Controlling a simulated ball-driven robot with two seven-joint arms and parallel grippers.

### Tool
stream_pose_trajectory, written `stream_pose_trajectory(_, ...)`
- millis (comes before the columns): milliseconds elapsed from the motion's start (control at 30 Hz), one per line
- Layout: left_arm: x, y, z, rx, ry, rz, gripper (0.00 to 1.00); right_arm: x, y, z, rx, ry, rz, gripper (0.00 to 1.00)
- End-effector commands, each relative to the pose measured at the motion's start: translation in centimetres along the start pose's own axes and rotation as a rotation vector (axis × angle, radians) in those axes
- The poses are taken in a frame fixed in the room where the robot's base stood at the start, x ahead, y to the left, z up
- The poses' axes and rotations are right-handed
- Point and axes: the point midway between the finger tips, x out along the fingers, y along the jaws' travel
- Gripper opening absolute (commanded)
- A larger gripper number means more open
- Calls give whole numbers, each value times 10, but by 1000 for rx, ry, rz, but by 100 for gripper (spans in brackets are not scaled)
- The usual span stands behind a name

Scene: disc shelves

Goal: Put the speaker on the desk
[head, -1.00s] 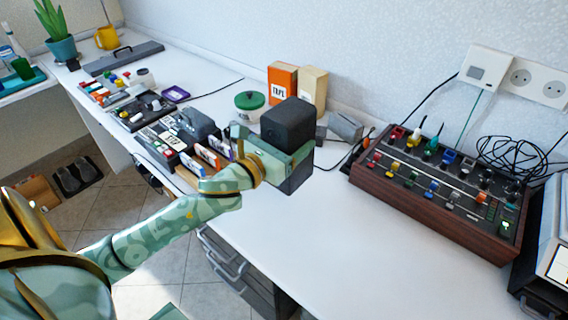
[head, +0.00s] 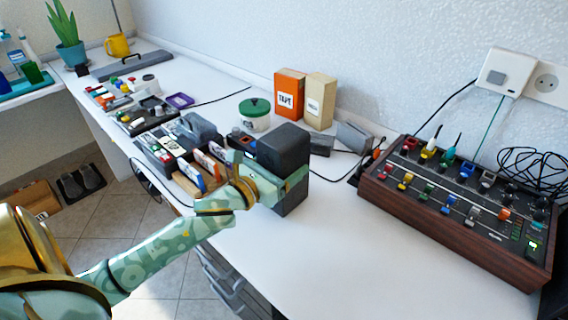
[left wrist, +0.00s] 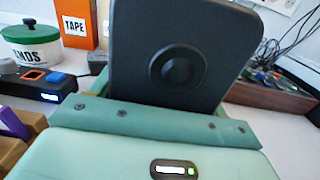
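The speaker (head: 284,146) is a dark grey upright box over the white desk (head: 330,235), near its front edge. In the left wrist view the speaker (left wrist: 180,60) fills the middle, with its round cone facing the camera. My left gripper (head: 285,180) reaches in from the left and is closed around the speaker's middle. The speaker's underside is hidden from the wrist camera, and I cannot tell for certain whether it touches the desk. My right gripper is not in view.
A wood-sided mixer (head: 450,210) stands to the right. An orange box (head: 289,94), a beige box (head: 320,102) and a green-lidded tin (head: 254,114) stand behind. A tray of cases (head: 185,150) lies to the left. The desk front right of the speaker is clear.

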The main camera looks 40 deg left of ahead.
Motion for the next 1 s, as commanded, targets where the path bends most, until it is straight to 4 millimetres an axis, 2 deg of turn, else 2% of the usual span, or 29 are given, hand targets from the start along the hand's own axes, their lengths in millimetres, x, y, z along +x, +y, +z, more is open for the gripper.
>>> stream_pose_trajectory(33, 0, 0, 0, 0, 0, 0, 89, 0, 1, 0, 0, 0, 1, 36)
stream_pose_trajectory(67, 0, 0, 0, 0, 0, 0, 95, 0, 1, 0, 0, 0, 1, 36)
stream_pose_trajectory(367, 0, 0, 3, 0, -1, 0, 95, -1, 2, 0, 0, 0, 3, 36)
stream_pose_trajectory(433, -6, 0, 2, -1, 1, 0, 95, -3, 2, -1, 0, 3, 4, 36)
stream_pose_trajectory(567, -29, 0, 4, -2, 2, 1, 95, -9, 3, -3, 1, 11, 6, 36)
stream_pose_trajectory(800, -86, 0, 3, -4, 2, 2, 95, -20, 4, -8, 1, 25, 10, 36)
stream_pose_trajectory(1000, -114, 0, 3, -2, 0, 1, 95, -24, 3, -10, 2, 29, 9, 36)
